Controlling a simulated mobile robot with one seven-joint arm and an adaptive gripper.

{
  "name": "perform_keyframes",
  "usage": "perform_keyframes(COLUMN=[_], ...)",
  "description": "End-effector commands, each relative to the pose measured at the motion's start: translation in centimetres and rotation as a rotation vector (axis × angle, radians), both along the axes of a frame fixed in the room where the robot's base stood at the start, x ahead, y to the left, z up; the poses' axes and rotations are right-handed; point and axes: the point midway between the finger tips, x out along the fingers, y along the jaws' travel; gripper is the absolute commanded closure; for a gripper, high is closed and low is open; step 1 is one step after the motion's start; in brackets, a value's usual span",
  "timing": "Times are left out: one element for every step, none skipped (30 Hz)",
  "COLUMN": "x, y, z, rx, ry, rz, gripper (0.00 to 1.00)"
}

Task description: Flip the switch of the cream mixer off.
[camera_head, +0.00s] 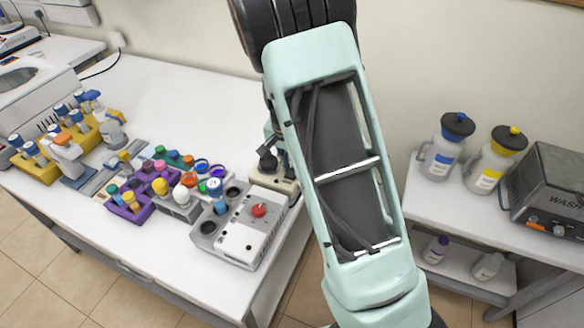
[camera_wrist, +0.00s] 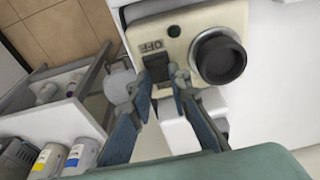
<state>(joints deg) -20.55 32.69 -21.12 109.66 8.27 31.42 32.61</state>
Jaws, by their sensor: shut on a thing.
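The cream mixer (camera_head: 286,184) stands at the right end of the white bench in the head view, partly hidden behind my arm. In the wrist view its cream body (camera_wrist: 190,22) fills the top middle. It has a black rocker switch (camera_wrist: 157,66) beside an OFF marking, and a round black cup (camera_wrist: 219,57) to the right. My gripper (camera_wrist: 161,82) has one fingertip on each side of the switch and is shut on it. The fingertips cover the switch's lower edges, and its exact tilt is hard to tell.
A grey-white device with a red knob (camera_head: 259,210) stands just left of the mixer. Racks of coloured caps and bottles (camera_head: 160,187) crowd the bench further left. A side table at right holds two capped jugs (camera_head: 446,150) and a grey washer (camera_head: 550,190). The bench's back is clear.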

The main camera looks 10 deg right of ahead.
Motion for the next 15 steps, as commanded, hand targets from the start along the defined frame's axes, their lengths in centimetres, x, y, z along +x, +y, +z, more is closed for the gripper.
perform_keyframes(x=[-0.15,-0.21,-0.19,-0.19,-0.23,-0.25,-0.24,-0.22,-0.20,-0.20,-0.20,-0.18,-0.18,-0.18,-0.18], y=[0.09,0.12,0.09,0.10,0.14,0.14,0.12,0.11,0.10,0.09,0.08,0.08,0.08,0.08,0.09], z=[-0.15,-0.14,-0.08,-0.04,-0.03,-0.01,0.01,0.04,0.05,0.06,0.07,0.07,0.07,0.07,0.08], rx=[-0.014,-0.020,-0.027,-0.031,-0.034,-0.037,-0.039,-0.040,-0.041,-0.041,-0.041,-0.041,-0.041,-0.041,-0.041], ry=[-0.016,-0.025,-0.036,-0.043,-0.048,-0.054,-0.057,-0.060,-0.061,-0.062,-0.062,-0.061,-0.061,-0.061,-0.061], rz=[0.003,0.004,0.002,0.002,0.002,0.002,0.002,0.001,0.001,0.001,0.001,0.001,0.001,0.001,0.001], gripper=[1.00,1.00,1.00,1.00,1.00,1.00,1.00,1.00,1.00,1.00,1.00,1.00,1.00,1.00,1.00])
